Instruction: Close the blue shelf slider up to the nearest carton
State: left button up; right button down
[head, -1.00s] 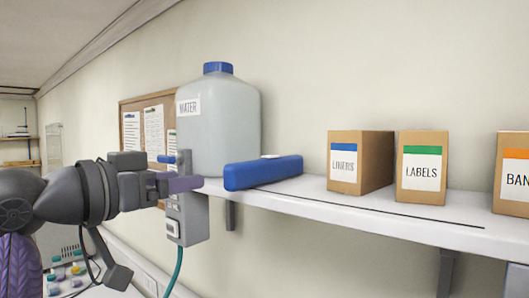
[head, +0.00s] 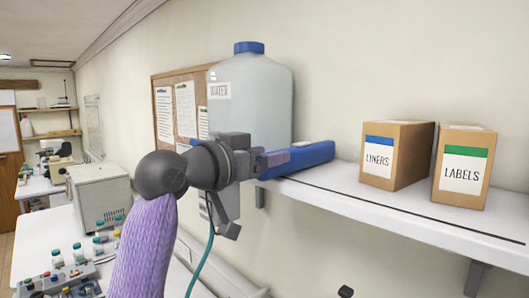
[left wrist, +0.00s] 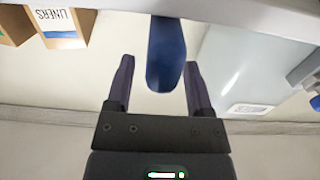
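The blue slider (head: 312,157) is a long blue bar lying on the white wall shelf (head: 385,210), between the water jug and the cartons. The nearest carton to it is the brown LINERS carton (head: 396,157), with bare shelf between them. My left gripper (head: 277,161) is at the slider's near end and hides part of it in the head view. In the left wrist view the left gripper (left wrist: 159,75) is open, with the end of the slider (left wrist: 166,55) between its fingers. The right finger looks closer to it; contact cannot be told. My right gripper is not in view.
A large water jug (head: 262,100) stands left of the slider. The LABELS carton (head: 464,167) stands right of the LINERS carton. A grey box with a green hose (head: 203,262) hangs below the shelf edge. A lower bench with bottles (head: 79,254) is at left.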

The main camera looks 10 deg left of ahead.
pick_arm(q)
grip_shut()
jog(key=shift+r, duration=0.1)
dwell(1.1)
